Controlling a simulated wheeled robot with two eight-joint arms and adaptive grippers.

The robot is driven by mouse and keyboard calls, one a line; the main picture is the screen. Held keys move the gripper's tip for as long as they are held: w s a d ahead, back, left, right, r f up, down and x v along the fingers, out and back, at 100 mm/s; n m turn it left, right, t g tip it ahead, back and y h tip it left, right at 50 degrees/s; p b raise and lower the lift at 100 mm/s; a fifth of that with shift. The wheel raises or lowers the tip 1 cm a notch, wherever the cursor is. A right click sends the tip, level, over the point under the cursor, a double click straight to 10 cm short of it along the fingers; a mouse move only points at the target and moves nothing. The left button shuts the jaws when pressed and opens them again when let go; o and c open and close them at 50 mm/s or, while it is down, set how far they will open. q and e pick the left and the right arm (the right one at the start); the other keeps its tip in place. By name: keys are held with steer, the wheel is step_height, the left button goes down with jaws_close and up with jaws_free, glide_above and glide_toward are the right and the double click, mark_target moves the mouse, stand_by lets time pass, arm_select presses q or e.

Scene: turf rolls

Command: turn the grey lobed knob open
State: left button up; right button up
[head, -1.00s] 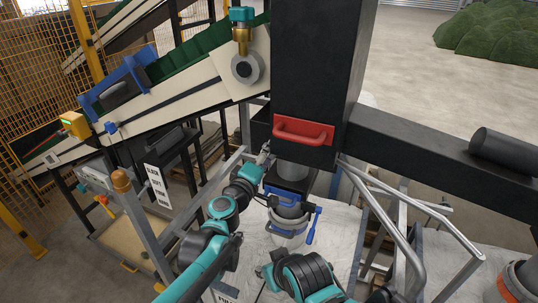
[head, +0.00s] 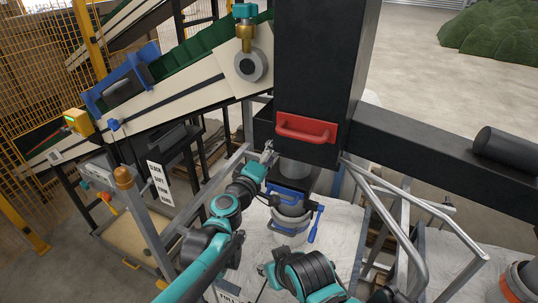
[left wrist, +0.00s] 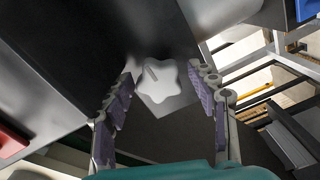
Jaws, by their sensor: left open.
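The grey lobed knob (left wrist: 164,82) shows pale in the left wrist view, with a short dark slot mark on its face. It sits on a grey plate by a dark housing. My left gripper (left wrist: 166,103) is open, with one finger to each side of the knob. Gaps show between the fingers and the knob in that picture; how far the knob lies beyond the fingertips is hard to judge. In the head view my left gripper (head: 268,152) is at the left side of the black column's foot, and the knob cannot be made out there.
The black column (head: 320,70) carries a red handle (head: 304,131) above my left gripper. A spout with a blue clamp lever (head: 316,224) hangs below it. A sloped conveyor (head: 170,90) stands at the left, and grey tubular rails (head: 410,215) at the right.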

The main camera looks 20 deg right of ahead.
arm_select(q)
steer(key=shift+r, duration=0.1)
steer(key=s+a+n+p, duration=0.5)
steer(key=a+n, duration=0.1)
steer(key=n, duration=1.2)
steer(key=s+a+f+m+g+y+b, duration=0.1)
steer(key=s+a+f+m+y+b, duration=0.1)
steer(key=a+f+m+b, duration=0.3)
steer(key=s+a+f+m+g+y+b, duration=0.1)
steer(key=s+a+f+m+y+b, duration=0.2)
steer(key=a+f+m, duration=0.6)
steer(key=shift+s+a+m+b, duration=0.4)
steer(key=shift+s+a+b, duration=0.35)
steer(key=shift+a+b, duration=1)
steer(key=shift+a+f+p, duration=0.1)
steer(key=shift+a+p, duration=0.25)
steer(key=shift+p, duration=0.05)
